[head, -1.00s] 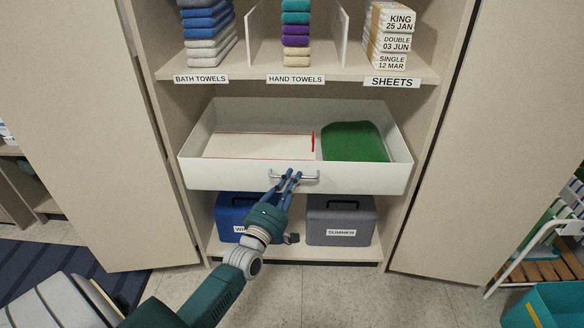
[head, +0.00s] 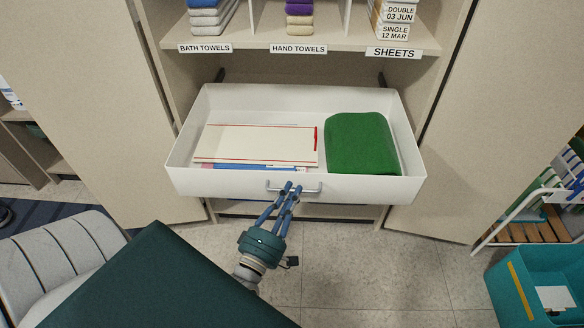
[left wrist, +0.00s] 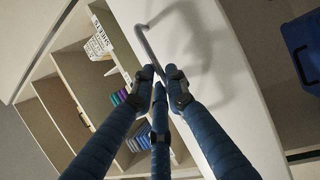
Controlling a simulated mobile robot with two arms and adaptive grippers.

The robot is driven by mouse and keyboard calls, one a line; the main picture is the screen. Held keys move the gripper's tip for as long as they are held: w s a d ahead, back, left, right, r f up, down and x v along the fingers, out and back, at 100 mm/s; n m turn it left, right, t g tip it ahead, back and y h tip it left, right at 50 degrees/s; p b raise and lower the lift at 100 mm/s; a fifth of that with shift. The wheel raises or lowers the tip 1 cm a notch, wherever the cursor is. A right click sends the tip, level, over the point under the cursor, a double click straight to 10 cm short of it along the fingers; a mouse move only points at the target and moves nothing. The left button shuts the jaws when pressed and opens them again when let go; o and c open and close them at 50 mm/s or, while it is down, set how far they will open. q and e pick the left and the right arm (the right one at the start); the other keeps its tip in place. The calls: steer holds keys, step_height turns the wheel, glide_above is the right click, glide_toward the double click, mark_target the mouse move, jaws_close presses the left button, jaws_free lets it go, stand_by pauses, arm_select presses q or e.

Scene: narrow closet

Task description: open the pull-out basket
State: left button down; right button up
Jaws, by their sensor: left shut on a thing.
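The white pull-out basket (head: 230,185) sticks well out of the closet in the head view, with its inside showing. It holds a folded green cloth (head: 361,145) on the right and a flat white board (head: 256,143) with red edges on the left. My left gripper (head: 289,189) is shut on the grey metal bar handle (head: 312,190) at the middle of the basket's front. The left wrist view shows the gripper's fingers (left wrist: 160,78) at the handle (left wrist: 146,44). My right gripper is not in view.
Above the basket is a fixed shelf (head: 345,42) with towels and sheets. The closet doors (head: 100,110) stand open on both sides. A teal bin (head: 530,300) stands at the lower right. The tiled floor (head: 380,265) before the basket is clear.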

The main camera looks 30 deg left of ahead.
arm_select(q)
steer(key=s+d+p, duration=0.1)
steer(key=s+d, duration=0.2)
steer(key=s, duration=0.3)
steer(key=shift+d, duration=0.3)
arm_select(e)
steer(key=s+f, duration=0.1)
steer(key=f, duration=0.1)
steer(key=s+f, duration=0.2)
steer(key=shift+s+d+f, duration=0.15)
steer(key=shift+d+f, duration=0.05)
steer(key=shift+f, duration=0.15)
arm_select(q)
steer(key=c, duration=1.7)
jaws_free()
steer(key=v, duration=1.2)
